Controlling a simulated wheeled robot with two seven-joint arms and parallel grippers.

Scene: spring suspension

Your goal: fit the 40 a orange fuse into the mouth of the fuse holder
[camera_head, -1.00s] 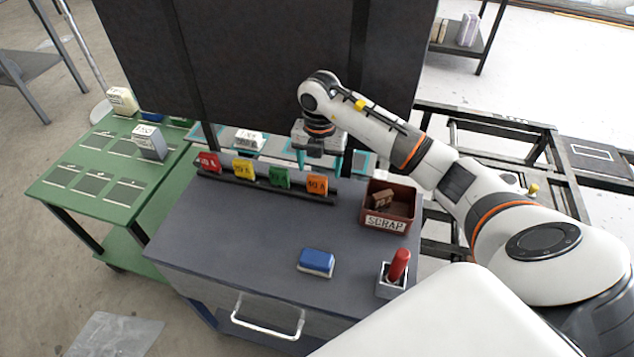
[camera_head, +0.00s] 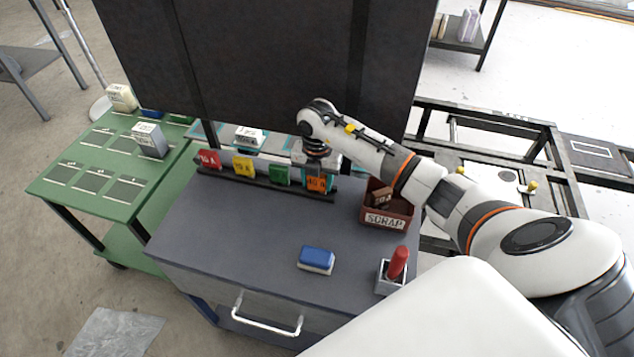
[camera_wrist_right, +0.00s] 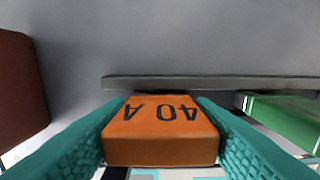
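The orange 40 A fuse (camera_head: 317,184) stands at the right end of a dark rack (camera_head: 262,185) on the grey cabinet. It also shows upside down in the right wrist view (camera_wrist_right: 160,130). My right gripper (camera_head: 317,176) points down over it, one teal finger on each side. In the right wrist view the teal fingers (camera_wrist_right: 160,122) lie against both sides of the fuse with no clear gap. The fuse is still at the rack. I cannot clearly identify the fuse holder or its mouth. My left gripper is not in view.
Red (camera_head: 209,159), yellow (camera_head: 243,165) and green (camera_head: 280,175) fuses stand left in the rack. A scrap bin (camera_head: 387,219) is close on the right. A blue block (camera_head: 316,259) and a red-handled grey block (camera_head: 393,275) stand nearer. The cabinet's left top is clear.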

